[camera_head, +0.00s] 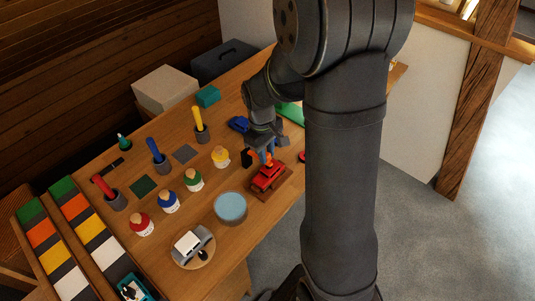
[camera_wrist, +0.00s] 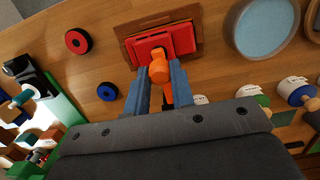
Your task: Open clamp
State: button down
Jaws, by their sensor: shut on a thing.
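A red clamp (camera_head: 267,179) sits on a brown wooden base near the right edge of the table. It also shows in the wrist view (camera_wrist: 150,48) as a red block on its brown plate. Its orange handle (camera_wrist: 160,72) has a rounded knob and points toward my gripper. My gripper (camera_wrist: 161,78) has its two blue-grey fingers on either side of the orange handle and is shut on it. In the head view my gripper (camera_head: 264,152) is just behind and above the clamp. Part of the handle is hidden between the fingers.
A round blue-topped dish (camera_head: 230,207) stands left of the clamp. In the wrist view, red (camera_wrist: 78,41) and blue (camera_wrist: 107,91) discs lie nearby. My arm hides the table's right side.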

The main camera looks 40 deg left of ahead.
jog(key=a+r+h, duration=0.1)
jog(key=h, duration=0.1)
jog(key=shift+a+r+h, duration=0.3)
jog(key=shift+a+r, duration=0.05)
jog(key=a+h, duration=0.1)
jog(key=a+r+h, duration=0.1)
jog(key=shift+r+h, duration=0.2)
jog(key=shift+h, duration=0.1)
jog(key=shift+a+r, duration=0.55)
jog(key=shift+a, duration=0.5)
jog(key=shift+a+r, duration=0.1)
jog(key=shift+a, duration=2)
